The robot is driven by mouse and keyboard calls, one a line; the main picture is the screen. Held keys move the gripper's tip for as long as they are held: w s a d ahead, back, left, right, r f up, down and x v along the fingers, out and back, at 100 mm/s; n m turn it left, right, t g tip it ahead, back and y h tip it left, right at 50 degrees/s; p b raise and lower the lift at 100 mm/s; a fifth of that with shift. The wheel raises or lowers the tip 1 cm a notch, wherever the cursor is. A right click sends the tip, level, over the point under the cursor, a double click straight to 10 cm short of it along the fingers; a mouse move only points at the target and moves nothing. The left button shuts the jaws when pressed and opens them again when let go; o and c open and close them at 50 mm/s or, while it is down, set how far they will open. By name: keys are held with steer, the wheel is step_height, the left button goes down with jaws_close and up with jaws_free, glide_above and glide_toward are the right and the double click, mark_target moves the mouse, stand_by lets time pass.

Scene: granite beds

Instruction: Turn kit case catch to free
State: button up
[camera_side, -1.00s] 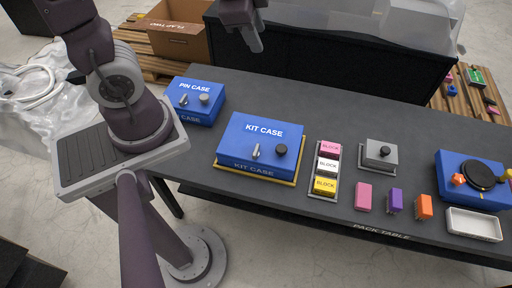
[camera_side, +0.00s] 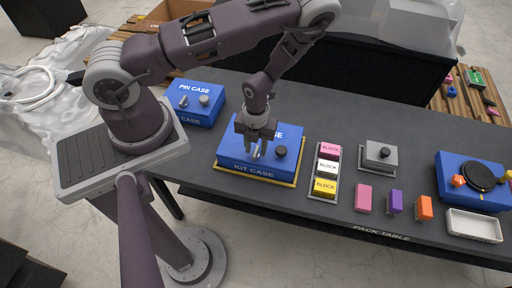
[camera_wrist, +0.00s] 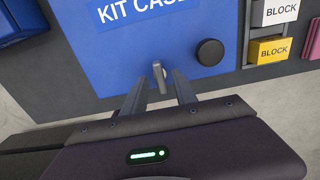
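The kit case (camera_side: 284,163) is a blue box labelled KIT CASE on a yellow-edged base on the pack table. Its catch is a small grey lever on the lid, seen in the wrist view (camera_wrist: 159,77), lying nearly in line with the gripper's fingers. A round dark knob (camera_side: 281,151) sits to the right of the catch and also shows in the wrist view (camera_wrist: 210,52). My gripper (camera_side: 256,150) points down over the lid, its two fingers apart on either side of the catch. Whether the fingers touch the catch cannot be told.
The blue pin case (camera_side: 205,118) stands to the left. A tray of blocks (camera_side: 335,148) lies close to the right of the kit case. Beyond it are a grey box with a knob (camera_side: 381,155), loose coloured blocks, a blue turntable box (camera_side: 460,193) and a white tray (camera_side: 474,226).

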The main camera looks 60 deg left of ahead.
steer(key=shift+f, duration=0.3)
jaws_close()
steer(key=shift+n, duration=0.3)
steer(key=n, duration=0.3)
steer(key=shift+n, duration=0.3)
steer(key=n, duration=0.4)
steer(key=shift+n, duration=0.3)
steer(key=n, duration=0.4)
steer(key=shift+n, duration=2.5)
